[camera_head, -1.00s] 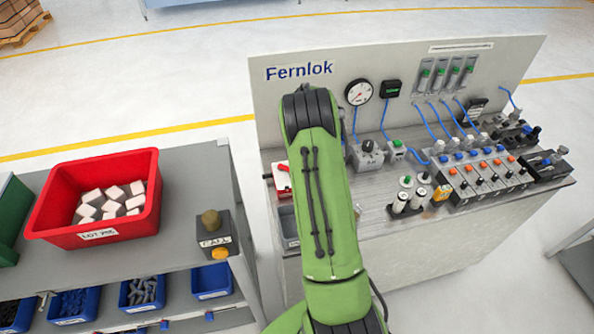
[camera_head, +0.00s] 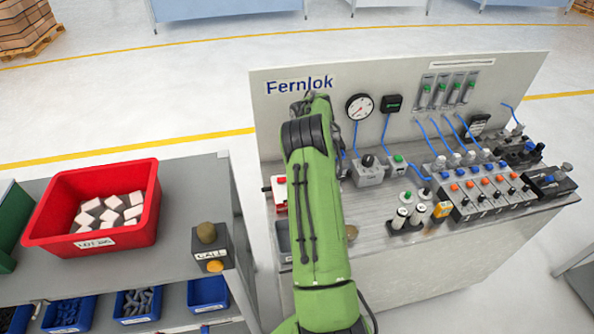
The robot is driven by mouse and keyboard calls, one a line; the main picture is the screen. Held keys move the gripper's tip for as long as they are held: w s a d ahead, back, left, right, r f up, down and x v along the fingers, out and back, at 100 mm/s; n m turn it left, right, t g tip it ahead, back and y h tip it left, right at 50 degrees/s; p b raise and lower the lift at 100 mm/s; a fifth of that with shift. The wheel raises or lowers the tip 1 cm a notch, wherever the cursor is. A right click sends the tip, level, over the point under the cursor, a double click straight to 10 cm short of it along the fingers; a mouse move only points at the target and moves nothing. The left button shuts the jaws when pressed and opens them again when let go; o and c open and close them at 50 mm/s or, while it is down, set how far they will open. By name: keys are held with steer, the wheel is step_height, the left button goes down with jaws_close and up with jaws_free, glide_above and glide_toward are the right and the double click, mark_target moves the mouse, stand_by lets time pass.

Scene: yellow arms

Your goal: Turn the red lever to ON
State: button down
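The red lever unit (camera_head: 280,189), a red and white block with a dark stub at its left, stands at the left end of the Fernlok bench (camera_head: 393,214). My green arm hides much of it, and its lever position cannot be read. My arm reaches up over the bench in front of the panel. My gripper is hidden behind the arm, so its fingers and its distance from the lever cannot be seen.
A pressure gauge (camera_head: 359,106), blue hoses and a valve row (camera_head: 480,190) fill the bench to the right. A side table at left holds a red bin (camera_head: 60,239) of pale blocks and a call box (camera_head: 212,252).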

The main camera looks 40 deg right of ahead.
steer(key=shift+w, duration=0.1)
stand_by(0.3)
steer(key=c, duration=0.9)
jaws_free()
steer(key=shift+c, duration=0.2)
step_height(320, 180, up, 16)
steer(key=p, duration=0.3)
steer(key=shift+p, duration=0.3)
steer(key=shift+f, duration=0.1)
